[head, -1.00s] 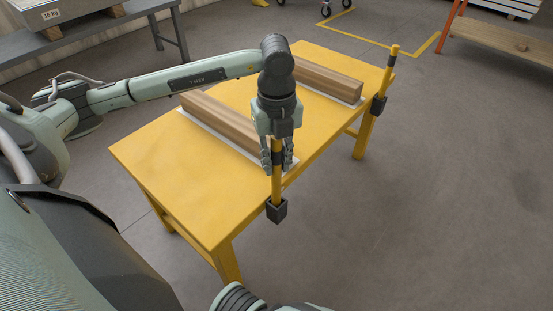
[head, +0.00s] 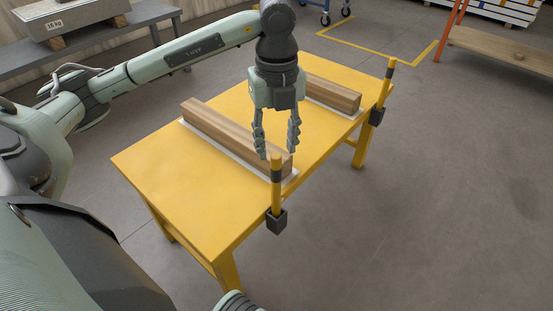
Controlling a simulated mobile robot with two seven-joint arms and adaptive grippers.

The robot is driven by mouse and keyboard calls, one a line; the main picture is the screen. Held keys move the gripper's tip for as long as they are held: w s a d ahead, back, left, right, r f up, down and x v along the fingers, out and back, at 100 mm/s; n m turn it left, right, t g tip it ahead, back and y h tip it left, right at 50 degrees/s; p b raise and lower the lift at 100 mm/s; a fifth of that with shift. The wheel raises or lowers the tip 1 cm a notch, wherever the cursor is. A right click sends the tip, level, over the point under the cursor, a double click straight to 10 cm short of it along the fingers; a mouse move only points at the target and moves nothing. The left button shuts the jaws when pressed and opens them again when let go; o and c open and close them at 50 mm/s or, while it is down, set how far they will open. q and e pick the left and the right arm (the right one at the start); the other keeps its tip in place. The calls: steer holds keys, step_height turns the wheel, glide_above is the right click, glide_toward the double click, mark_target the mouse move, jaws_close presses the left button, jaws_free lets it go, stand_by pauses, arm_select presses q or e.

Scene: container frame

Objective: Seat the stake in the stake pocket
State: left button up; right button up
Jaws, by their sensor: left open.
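The near stake (head: 276,200) is yellow with a black band near its top. It stands upright with its lower end inside the dark stake pocket (head: 277,221) on the table's near right edge. My left gripper (head: 275,155) is open and empty, just above the top of this stake, fingers pointing down. A second yellow stake (head: 389,82) with a dark band stands upright in another dark pocket (head: 376,116) farther along the same edge. The stake's bottom end is hidden in the pocket. My right gripper is not in view.
The yellow table (head: 175,185) carries two wooden beams, a near one (head: 225,130) and a far one (head: 335,93), each on a pale strip. A grey bench (head: 110,45) stands at the back left. The floor to the right is clear.

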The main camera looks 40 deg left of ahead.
arm_select(q)
step_height(320, 180, up, 4)
steer(key=shift+f, duration=0.15)
steer(key=shift+r, duration=0.2)
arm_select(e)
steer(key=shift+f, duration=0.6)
arm_select(q)
steer(key=shift+s, duration=0.15)
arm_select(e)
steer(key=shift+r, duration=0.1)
